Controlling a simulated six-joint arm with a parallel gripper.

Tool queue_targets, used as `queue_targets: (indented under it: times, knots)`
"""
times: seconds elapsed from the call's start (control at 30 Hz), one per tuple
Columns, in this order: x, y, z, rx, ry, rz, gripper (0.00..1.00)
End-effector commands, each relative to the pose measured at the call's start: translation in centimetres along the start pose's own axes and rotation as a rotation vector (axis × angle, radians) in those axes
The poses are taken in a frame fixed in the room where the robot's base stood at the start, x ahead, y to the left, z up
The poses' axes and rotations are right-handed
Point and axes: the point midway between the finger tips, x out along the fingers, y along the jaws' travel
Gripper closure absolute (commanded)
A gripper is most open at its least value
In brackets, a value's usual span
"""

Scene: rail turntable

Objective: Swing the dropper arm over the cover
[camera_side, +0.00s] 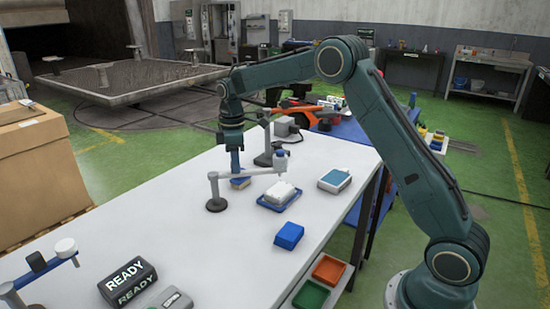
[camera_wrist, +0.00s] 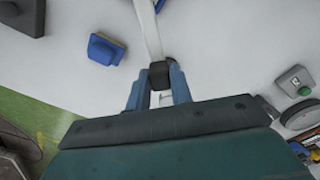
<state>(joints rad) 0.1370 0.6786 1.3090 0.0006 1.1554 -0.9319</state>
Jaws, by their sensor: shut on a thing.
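The dropper arm (camera_side: 250,173) is a pale bar on a grey post with a round dark base (camera_side: 216,205). I cannot tell for certain whether that piece is the cover. My gripper (camera_side: 236,174) points down at the bar, left of the dropper. In the wrist view, my gripper (camera_wrist: 159,84) is shut on a dark knob (camera_wrist: 159,73) at the near end of the pale bar (camera_wrist: 148,28).
A blue box (camera_side: 289,235) and a pale-blue-topped box (camera_side: 334,180) stand to the right. A dark READY sign (camera_side: 127,284) is at front left.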

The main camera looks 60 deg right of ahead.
Motion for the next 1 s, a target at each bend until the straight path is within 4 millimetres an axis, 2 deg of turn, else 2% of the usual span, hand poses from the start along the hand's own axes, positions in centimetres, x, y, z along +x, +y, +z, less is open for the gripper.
queue_targets:
  times: [0.57,0.6,0.67,0.7,1.0]
  knots:
    - [-0.32,0.45,-0.21,-0.046,0.008,0.010,1.00]
    - [-0.33,0.46,-0.21,-0.046,0.008,0.011,0.70]
    - [-0.30,0.44,-0.19,-0.045,0.007,0.009,0.59]
    - [-0.26,0.42,-0.17,-0.045,0.007,0.008,0.56]
    - [-0.16,0.31,-0.09,-0.042,0.003,0.003,0.56]
